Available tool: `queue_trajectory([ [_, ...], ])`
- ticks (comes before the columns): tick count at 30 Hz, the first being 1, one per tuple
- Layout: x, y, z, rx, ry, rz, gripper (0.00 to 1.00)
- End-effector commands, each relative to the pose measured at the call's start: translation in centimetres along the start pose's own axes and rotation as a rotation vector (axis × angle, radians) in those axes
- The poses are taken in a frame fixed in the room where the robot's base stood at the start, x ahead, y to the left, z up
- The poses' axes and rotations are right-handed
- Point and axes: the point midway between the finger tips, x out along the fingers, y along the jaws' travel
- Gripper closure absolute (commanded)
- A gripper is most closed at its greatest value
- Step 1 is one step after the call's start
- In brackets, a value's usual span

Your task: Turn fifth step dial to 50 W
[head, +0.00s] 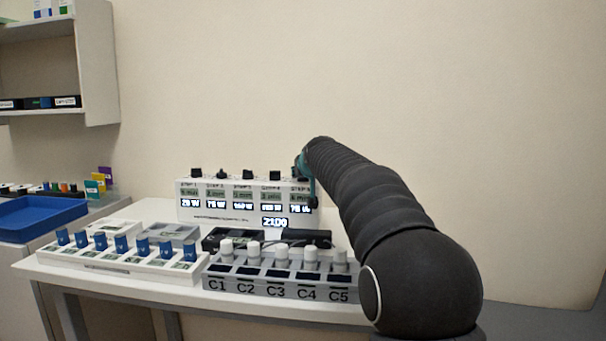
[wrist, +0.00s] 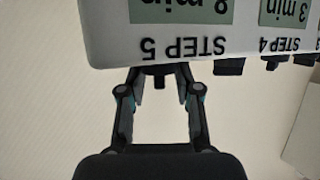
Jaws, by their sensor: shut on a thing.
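The white control box (head: 235,217) stands at the back of the table with a row of black dials along its top. Its STEP 5 label (wrist: 183,48) shows upside down in the wrist view, beside a screen (wrist: 180,10) that reads 8 min. In the wrist view my gripper (wrist: 160,76) is shut on the fifth step dial (wrist: 159,82), one finger on each side. In the head view my arm covers that dial.
A grey rack (head: 280,290) marked C1 to C5 holds white-capped vials in front of the box. A white rack (head: 120,264) with several blue-capped vials is at left. A blue tray (head: 40,215) lies on the side counter. The wall behind is bare.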

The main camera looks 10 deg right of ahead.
Motion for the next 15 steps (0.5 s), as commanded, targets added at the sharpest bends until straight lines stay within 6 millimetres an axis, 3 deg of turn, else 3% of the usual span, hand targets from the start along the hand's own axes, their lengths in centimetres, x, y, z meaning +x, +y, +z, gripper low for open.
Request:
queue_trajectory([
  [15, 0.13, 0.17, 0.14, -0.091, 0.004, -0.221, 1.0],
])
